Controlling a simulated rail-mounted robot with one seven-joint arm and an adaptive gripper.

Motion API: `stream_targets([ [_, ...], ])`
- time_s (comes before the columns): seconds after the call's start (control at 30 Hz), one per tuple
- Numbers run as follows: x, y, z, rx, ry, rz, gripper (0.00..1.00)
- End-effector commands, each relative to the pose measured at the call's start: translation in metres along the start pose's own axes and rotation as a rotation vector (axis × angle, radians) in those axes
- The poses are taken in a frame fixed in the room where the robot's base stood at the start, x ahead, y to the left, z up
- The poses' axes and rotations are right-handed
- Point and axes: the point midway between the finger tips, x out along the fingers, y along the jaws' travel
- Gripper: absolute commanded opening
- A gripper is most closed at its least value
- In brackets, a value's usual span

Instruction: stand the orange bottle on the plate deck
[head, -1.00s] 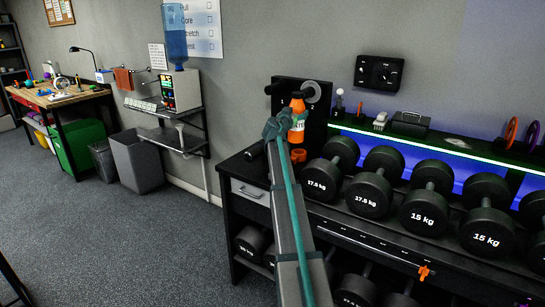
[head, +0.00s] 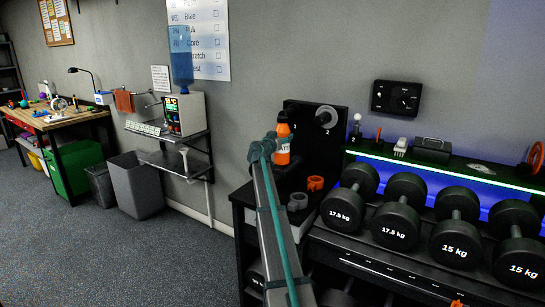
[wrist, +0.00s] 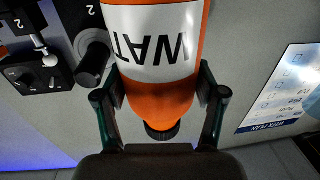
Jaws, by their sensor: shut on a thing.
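The orange bottle (head: 283,143), with a white label band and a black cap, is upright in my gripper (head: 268,150). In the wrist view the bottle (wrist: 160,95) appears upside down, with a finger pressed on each side of it by my gripper (wrist: 158,92). The dark plate deck (head: 275,183) lies below, at the left end of the dumbbell rack, in front of a black pegboard (head: 337,145).
An orange collar (head: 315,183) and a grey collar (head: 298,201) sit close to the right of my arm. A grey disc (head: 326,117) hangs on the pegboard behind the bottle. Several dumbbells (head: 399,222) fill the rack to the right. Open floor lies left.

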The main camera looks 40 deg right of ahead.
Motion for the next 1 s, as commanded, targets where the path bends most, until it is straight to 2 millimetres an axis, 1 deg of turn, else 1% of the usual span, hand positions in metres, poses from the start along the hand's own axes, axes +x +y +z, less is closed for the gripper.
stream_targets([
  [0.03,0.009,-0.014,0.003,-0.002,-0.001,-0.001,0.32],
  [0.13,0.02,-0.033,0.013,-0.002,-0.001,-0.001,0.32],
  [0.2,0.024,-0.042,0.027,-0.003,-0.002,-0.001,0.32],
  [0.3,0.03,-0.053,0.043,-0.003,-0.001,-0.001,0.32],
  [0.4,0.034,-0.061,0.055,-0.002,0.0,-0.001,0.32],
  [0.73,0.041,-0.074,0.073,-0.001,0.0,0.0,0.32],
  [0.77,0.042,-0.076,0.076,-0.001,0.0,0.0,0.32],
  [0.9,0.04,-0.073,0.096,-0.002,-0.001,0.0,0.32],
  [1.0,0.04,-0.073,0.103,-0.001,0.001,0.0,0.32],
])
